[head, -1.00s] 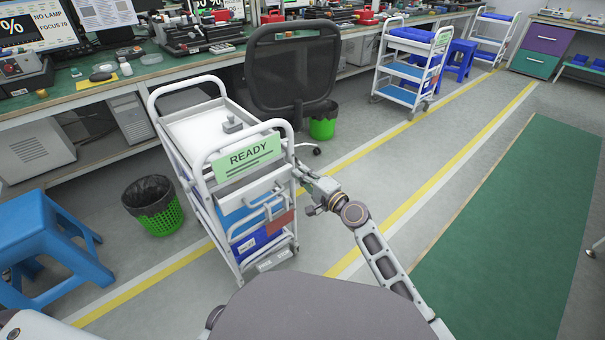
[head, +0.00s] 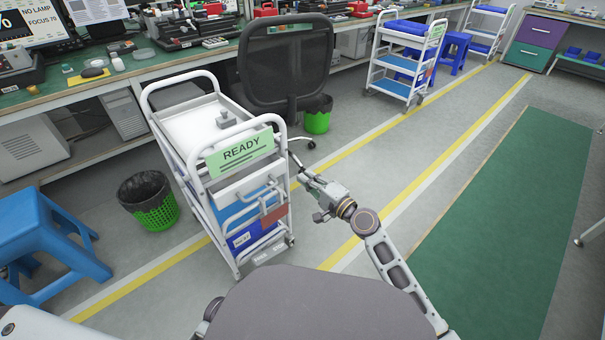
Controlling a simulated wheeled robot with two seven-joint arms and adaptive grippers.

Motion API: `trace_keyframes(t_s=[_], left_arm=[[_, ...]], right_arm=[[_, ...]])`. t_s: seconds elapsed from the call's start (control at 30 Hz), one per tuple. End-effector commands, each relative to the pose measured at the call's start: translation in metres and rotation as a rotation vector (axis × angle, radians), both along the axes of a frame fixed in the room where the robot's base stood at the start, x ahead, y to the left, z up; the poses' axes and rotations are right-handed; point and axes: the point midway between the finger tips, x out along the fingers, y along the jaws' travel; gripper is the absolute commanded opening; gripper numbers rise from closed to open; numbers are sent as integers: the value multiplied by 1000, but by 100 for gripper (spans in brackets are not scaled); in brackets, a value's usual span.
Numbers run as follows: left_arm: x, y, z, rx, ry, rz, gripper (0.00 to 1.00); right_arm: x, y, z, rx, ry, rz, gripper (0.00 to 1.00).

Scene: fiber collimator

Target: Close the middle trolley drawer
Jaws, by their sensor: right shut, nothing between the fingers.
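The white trolley (head: 187,176) with a green READY sign (head: 240,153) stands left of centre, its front towards me. Below the sign its drawers are stacked. My left gripper is not in view.
A black office chair (head: 285,68) stands behind the trolley. A green-and-black waste basket (head: 148,202) and a blue stool (head: 45,240) are on the left. Another trolley (head: 405,65) is farther back. The floor right of my arm, with its green mat (head: 510,210), is clear.

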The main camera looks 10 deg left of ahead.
Motion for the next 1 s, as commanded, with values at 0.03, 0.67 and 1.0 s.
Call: trace_keyframes(t_s=[0.03, 0.67, 1.0], left_arm=[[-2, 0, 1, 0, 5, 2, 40], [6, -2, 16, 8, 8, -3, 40], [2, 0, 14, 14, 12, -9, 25]], right_arm=[[-4, -6, 0, -2, 0, -1, 0], [-33, -41, 0, -1, -1, 0, 0], [-32, -41, 0, 0, 0, 0, 0]])
